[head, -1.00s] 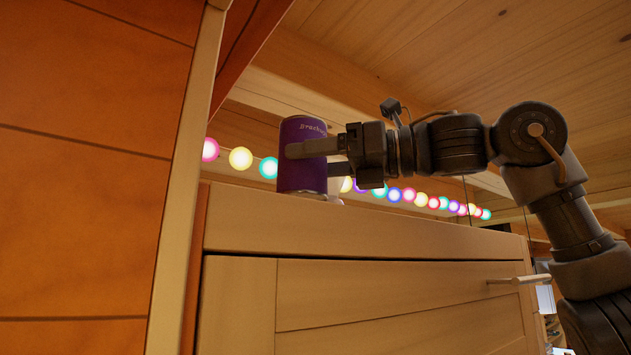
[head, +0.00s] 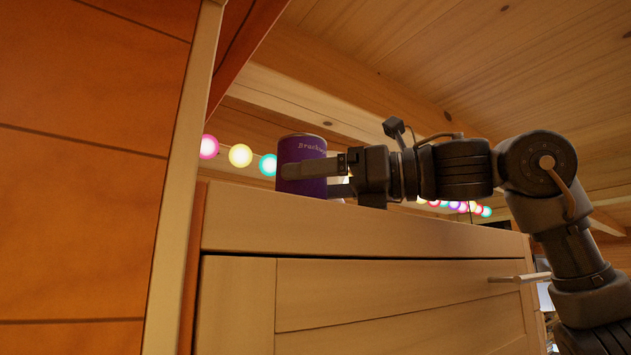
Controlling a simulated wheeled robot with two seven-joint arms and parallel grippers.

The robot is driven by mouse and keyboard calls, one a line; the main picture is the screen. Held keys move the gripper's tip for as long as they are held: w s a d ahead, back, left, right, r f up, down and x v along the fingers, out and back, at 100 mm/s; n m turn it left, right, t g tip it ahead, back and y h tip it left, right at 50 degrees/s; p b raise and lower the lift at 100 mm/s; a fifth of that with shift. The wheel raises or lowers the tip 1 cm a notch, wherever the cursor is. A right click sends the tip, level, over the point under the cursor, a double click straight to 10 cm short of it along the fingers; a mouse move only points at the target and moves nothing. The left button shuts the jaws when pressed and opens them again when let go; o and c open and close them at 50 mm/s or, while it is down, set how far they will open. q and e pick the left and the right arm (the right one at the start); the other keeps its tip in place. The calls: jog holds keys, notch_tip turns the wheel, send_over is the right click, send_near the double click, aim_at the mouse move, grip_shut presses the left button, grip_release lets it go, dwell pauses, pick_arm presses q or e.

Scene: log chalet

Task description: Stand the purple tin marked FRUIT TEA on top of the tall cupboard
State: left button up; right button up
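The purple tin (head: 298,150) is upright at the top edge of the tall cupboard (head: 370,236), near its left end. The other finger is hidden. The tin's base is hidden behind the cupboard's top edge, so I cannot tell whether it touches the top. My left gripper is not in view.
An orange panelled wall or door with a pale post (head: 180,190) stands close on the left. Coloured string lights (head: 240,156) hang behind the tin. A sloping plank ceiling (head: 450,60) is above. The cupboard door has a bar handle (head: 519,277).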

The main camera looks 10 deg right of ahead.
jog(key=shift+r, duration=0.1)
jog(key=shift+s+r, duration=0.1)
jog(key=shift+r, duration=0.15)
jog(key=b+v, duration=0.1)
jog(key=v, duration=0.3)
jog(key=shift+f+b, duration=0.25)
jog(key=shift+b, duration=0.15)
jog(key=b+v, duration=0.1)
jog(key=v, duration=0.6)
jog(key=shift+s+d+r, duration=0.2)
jog(key=shift+d, duration=0.15)
jog(key=shift+f, duration=0.1)
